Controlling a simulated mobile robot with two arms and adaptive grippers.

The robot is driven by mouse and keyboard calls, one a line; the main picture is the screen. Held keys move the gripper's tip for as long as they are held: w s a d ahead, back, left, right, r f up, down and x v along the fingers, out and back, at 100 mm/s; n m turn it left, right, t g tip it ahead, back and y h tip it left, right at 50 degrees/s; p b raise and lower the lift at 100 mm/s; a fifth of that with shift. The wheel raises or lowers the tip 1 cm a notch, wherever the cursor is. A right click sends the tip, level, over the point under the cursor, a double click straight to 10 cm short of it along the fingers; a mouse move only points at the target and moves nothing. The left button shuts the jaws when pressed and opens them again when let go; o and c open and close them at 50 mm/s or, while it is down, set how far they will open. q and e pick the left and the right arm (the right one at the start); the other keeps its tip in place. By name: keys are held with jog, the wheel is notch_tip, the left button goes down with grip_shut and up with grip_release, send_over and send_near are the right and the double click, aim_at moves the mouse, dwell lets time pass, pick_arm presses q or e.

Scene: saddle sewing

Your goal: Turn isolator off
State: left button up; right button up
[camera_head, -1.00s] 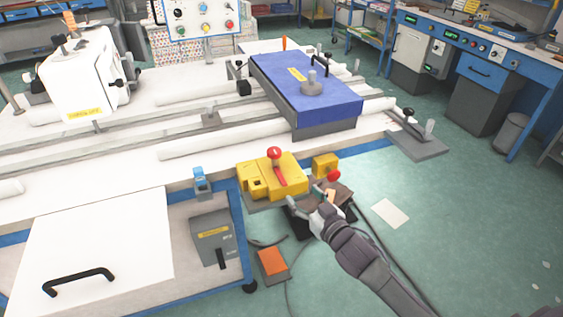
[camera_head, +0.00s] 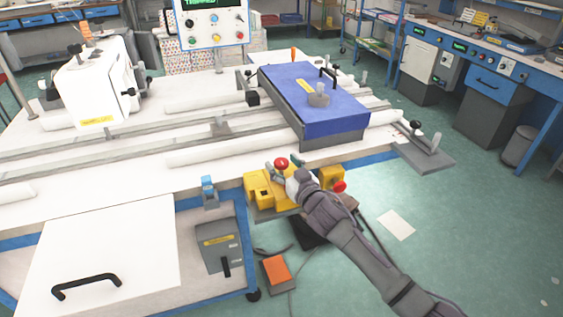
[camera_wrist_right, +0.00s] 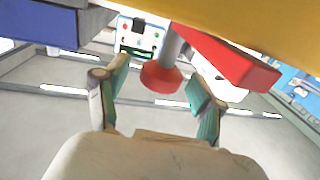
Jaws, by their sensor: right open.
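A yellow box (camera_head: 262,190) sits at the front edge of the white machine table, with a red round knob (camera_head: 281,162) on top. In the right wrist view the knob (camera_wrist_right: 160,77) is on a grey stem, and a red bar (camera_wrist_right: 235,58) lies beside it against the yellow body. My right gripper (camera_head: 286,168) is at the knob, its arm hiding part of the box. In the wrist view its two fingers stand apart on either side of the knob, with gaps visible. I cannot tell which part is the isolator. My left gripper is not in view.
A smaller yellow box with a red button (camera_head: 339,186) is right beside my right wrist. A blue block (camera_head: 320,105) lies on the table behind. A grey box with a black handle (camera_head: 219,245) is below the table edge. An orange pedal (camera_head: 277,270) lies on the floor.

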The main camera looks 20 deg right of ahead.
jog(key=shift+w+a, duration=0.1)
jog(key=shift+w, duration=0.35)
grip_shut()
